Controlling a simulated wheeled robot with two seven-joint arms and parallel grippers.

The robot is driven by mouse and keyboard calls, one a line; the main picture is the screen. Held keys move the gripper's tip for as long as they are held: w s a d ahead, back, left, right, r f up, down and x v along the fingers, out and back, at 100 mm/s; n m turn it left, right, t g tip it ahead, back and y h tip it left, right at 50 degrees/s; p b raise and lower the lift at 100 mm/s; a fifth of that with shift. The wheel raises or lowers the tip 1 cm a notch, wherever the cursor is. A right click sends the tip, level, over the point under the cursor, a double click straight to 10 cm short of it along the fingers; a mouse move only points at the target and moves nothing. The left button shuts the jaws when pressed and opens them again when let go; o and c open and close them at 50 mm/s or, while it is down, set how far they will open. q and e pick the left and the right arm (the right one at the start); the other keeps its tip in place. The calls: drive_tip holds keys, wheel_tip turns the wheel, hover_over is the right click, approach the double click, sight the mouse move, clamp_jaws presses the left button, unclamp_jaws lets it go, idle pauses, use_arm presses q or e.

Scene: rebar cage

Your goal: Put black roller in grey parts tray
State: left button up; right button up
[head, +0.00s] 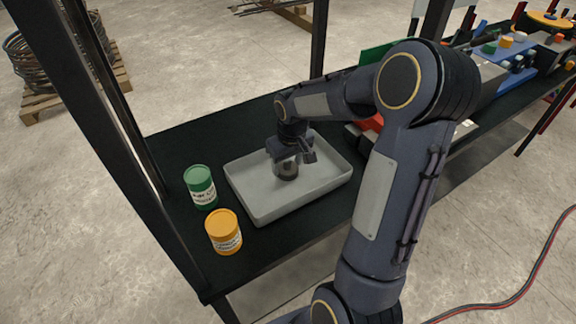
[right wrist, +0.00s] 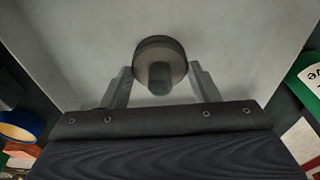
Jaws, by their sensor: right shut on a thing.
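The grey parts tray (head: 262,206) lies on the black shelf; its pale floor also fills much of the right wrist view (right wrist: 65,45). My right gripper (head: 287,160) points down over the tray, inside its rim. It is shut on the black roller (head: 287,171). In the right wrist view the roller (right wrist: 160,50) shows as a round dark end between the two fingers of my right gripper (right wrist: 160,85). The roller is low over the tray floor; I cannot tell whether it touches. My left gripper is not in view.
A green can (head: 200,188) and an orange can (head: 223,232) stand left of the tray. A red thing (head: 372,123) lies just behind the tray, partly hidden by my arm. Dark upright posts (head: 319,40) frame the shelf. Colourful small parts (head: 507,50) crowd its far right end.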

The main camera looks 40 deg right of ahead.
sight(291, 172)
drive_tip(key=shift+d+f, duration=0.1)
drive_tip(key=shift+f, duration=0.75)
drive_tip(key=shift+f, duration=0.2)
drive_tip(key=o, duration=1.3)
wheel_tip(291, 172, up, 12)
drive_tip(key=s, duration=0.2)
drive_tip(key=s+a+t+y, duration=0.1)
drive_tip(key=s+a, duration=0.4)
drive_tip(key=s, duration=0.1)
drive_tip(key=s+a+t+y, duration=0.1)
drive_tip(key=s+a, duration=0.4)
drive_tip(key=s, duration=0.1)
drive_tip(key=s+a+t+y, duration=0.1)
drive_tip(key=s+a+y, duration=0.1)
drive_tip(key=s+a, duration=0.4)
drive_tip(key=shift+s+f+m+t, duration=0.1)
drive_tip(key=shift+s+m+t, duration=0.05)
drive_tip(key=shift+m+t, duration=0.2)
